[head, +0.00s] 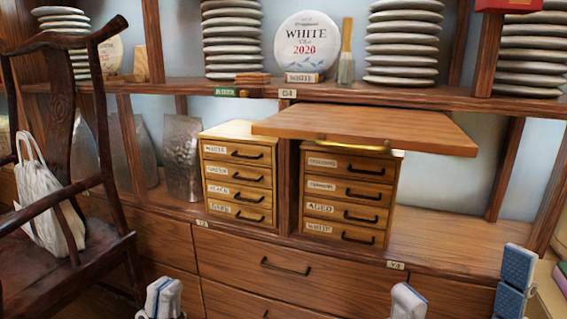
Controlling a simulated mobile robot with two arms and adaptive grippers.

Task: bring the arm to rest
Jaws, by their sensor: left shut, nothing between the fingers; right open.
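My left gripper (162,297) is at the bottom left of the head view, in front of the lower drawers. Its blue-and-white fingertips are together and hold nothing. My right gripper (458,286) is at the bottom right, with one finger near the bottom edge and the other further right. Its fingers are wide apart, and nothing shows between them. Both grippers are apart from the small drawer cabinets. The rest of both arms is mostly out of view.
Two small drawer cabinets, left (236,178) and right (345,200), stand on the wooden counter (440,235). A wooden board (370,128) with a brass handle juts out above the right one. A dark chair (95,235) holding a white bag (45,205) stands at left.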

